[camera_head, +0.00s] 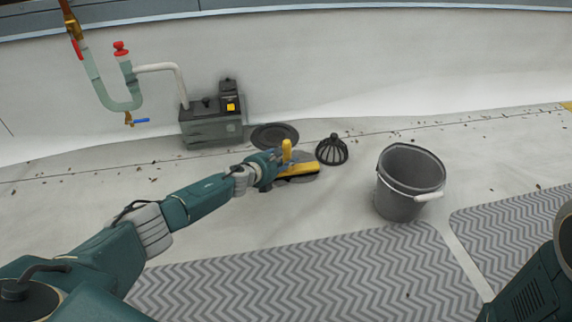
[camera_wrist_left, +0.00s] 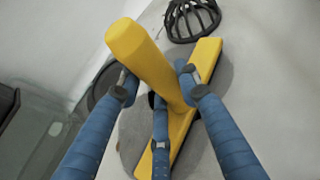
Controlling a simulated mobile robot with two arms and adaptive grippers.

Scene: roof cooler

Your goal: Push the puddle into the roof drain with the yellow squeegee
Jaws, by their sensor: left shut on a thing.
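My left gripper (camera_head: 275,165) is shut on the handle of the yellow squeegee (camera_head: 299,169). In the left wrist view, the blue fingers (camera_wrist_left: 158,98) close around the squeegee's thick handle (camera_wrist_left: 140,50), and its long yellow head (camera_wrist_left: 208,60) lies across the grey puddle (camera_wrist_left: 212,100). The puddle (camera_head: 308,179) shows as a darker patch around the squeegee, partly hidden by it and the gripper. The round dark roof drain (camera_head: 274,135) lies just behind the gripper, near the wall. In the wrist view, part of the drain (camera_wrist_left: 103,84) shows behind a finger. My right gripper is not in view.
A black domed strainer (camera_head: 331,150) sits on the roof right of the drain. A grey bucket (camera_head: 398,201) stands further right. A grey-green box (camera_head: 211,124) and piping with valves (camera_head: 118,88) are at the left. Zigzag mats (camera_head: 310,279) lie in front.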

